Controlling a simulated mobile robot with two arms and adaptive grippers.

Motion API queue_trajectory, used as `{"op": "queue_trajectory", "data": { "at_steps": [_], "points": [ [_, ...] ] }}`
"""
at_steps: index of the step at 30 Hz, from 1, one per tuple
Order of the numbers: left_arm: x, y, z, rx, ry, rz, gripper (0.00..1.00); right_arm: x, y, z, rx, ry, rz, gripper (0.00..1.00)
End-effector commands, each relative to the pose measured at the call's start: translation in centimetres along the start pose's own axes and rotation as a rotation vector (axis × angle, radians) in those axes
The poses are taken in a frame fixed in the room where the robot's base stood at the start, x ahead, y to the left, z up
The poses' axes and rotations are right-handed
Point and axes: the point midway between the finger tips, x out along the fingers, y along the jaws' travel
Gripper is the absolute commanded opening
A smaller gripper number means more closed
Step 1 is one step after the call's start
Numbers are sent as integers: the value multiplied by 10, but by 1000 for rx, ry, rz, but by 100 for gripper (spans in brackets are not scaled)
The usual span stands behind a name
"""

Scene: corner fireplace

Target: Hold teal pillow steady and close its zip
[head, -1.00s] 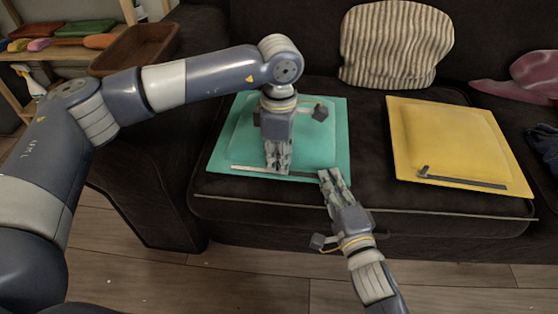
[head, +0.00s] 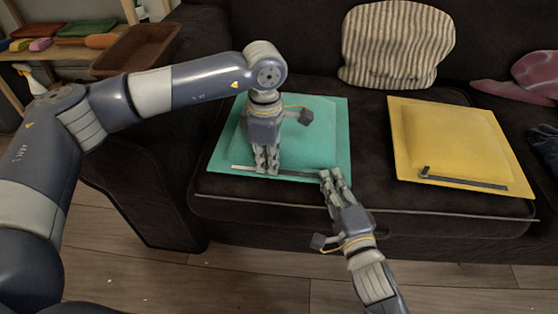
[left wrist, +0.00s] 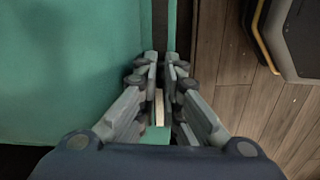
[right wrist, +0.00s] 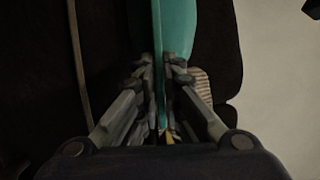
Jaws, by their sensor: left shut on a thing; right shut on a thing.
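The teal pillow (head: 318,128) lies flat on the dark sofa seat. Its zip runs along the front edge, pale at the left (head: 243,168) and dark at the right (head: 300,176). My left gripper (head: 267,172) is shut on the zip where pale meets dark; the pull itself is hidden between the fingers. In the left wrist view the pale strip (left wrist: 159,108) shows between the fingers (left wrist: 163,62). My right gripper (head: 327,172) is shut on the pillow's front right corner. The right wrist view shows its fingers (right wrist: 160,65) on both sides of the teal edge (right wrist: 177,28).
A yellow pillow (head: 455,140) with a dark zip lies to the right, apart from the teal one. A striped cushion (head: 395,45) leans on the sofa back. A brown tray (head: 135,48) and a shelf (head: 70,50) stand at the left. Dark seat separates the pillows.

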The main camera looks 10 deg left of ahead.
Motion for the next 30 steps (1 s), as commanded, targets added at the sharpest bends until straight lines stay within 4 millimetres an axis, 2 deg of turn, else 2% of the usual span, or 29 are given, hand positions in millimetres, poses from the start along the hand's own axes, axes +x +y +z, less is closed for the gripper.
{"op": "queue_trajectory", "data": {
  "at_steps": [1, 6, 9, 12, 22, 23, 24, 30],
  "points": [
    [0, 0, -17, -7, 2, 1, 0, 0, 2, 0, 0, 1, 4, 0],
    [0, -4, -60, -4, 2, 2, 0, 0, 2, -1, 0, 1, 4, 0],
    [-1, -5, -79, -3, 2, 2, 0, 0, 2, -1, 0, 1, 4, 0],
    [-1, -6, -89, 0, 2, 3, 0, 0, 2, -1, 0, 1, 4, 0],
    [-1, -6, -92, 0, 4, 3, 0, 0, 2, -2, -1, 3, 5, 0],
    [-1, -6, -92, 0, 4, 3, 12, 0, 2, -2, -1, 3, 5, 0],
    [-1, -6, -92, -1, 4, 3, 16, 0, 2, -2, -1, 4, 5, 0],
    [-1, -6, -91, 0, 3, 2, 16, 0, 2, -2, -1, 4, 5, 0]
  ]
}}
